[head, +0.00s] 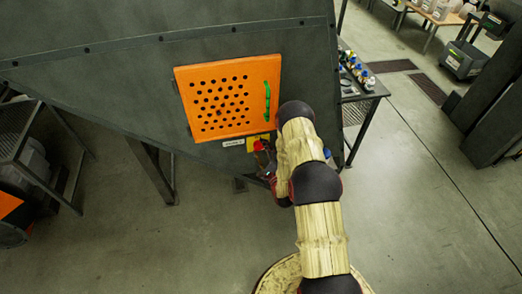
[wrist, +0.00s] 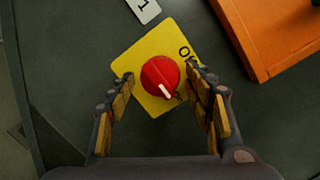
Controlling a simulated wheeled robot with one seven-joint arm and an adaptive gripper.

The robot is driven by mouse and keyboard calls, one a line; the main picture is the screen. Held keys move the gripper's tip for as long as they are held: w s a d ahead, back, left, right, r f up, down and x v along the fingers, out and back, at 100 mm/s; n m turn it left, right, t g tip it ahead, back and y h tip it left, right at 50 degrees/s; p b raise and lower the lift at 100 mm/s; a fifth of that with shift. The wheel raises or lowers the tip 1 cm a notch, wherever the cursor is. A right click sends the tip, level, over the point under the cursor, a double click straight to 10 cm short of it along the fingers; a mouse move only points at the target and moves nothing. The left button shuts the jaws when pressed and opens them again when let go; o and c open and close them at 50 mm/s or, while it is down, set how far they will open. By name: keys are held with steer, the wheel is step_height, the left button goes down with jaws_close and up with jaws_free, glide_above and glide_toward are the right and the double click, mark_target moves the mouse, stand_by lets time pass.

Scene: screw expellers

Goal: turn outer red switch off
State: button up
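The red switch (wrist: 160,78) is a round red knob with a white pointer mark. It sits on a yellow plate (wrist: 136,62) with dark lettering partly hidden by the knob and a finger. In the wrist view the white mark points down and slightly right. My gripper (wrist: 160,84) is open, with one finger on each side of the knob; the right finger looks close to it, and I cannot tell whether it touches. In the head view a bit of red (head: 260,145) and the yellow plate (head: 262,137) show below the orange panel, mostly hidden by my arm.
An orange perforated panel (head: 213,99) with a green handle (head: 267,101) is on the dark machine wall (head: 120,85) just above the switch. A small white label (wrist: 145,9) is beside the plate. A black table (head: 360,92) with bottles stands to the right. Open floor lies at right.

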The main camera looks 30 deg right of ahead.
steer(key=c, duration=1)
steer(key=shift+o, duration=0.2)
steer(key=n, duration=0.4)
steer(key=shift+r+g+b, duration=0.1)
steer(key=shift+g+b, duration=0.2)
steer(key=shift+b, duration=0.05)
steer(key=n+b, duration=0.1)
steer(key=n, duration=0.3)
steer(key=shift+a+n+g, duration=0.1)
steer(key=shift+n+g, duration=0.2)
steer(key=n+h+b, duration=0.1)
steer(key=n, duration=0.3)
steer(key=shift+a+g, duration=0.1)
steer(key=shift+g, duration=0.2)
steer(key=shift+r+n+h+b, duration=0.15)
steer(key=shift+n+h+b, duration=0.55)
steer(key=shift+n, duration=1.2)
steer(key=o, duration=1.2)
steer(key=shift+w, duration=0.1)
steer(key=shift+c, duration=0.2)
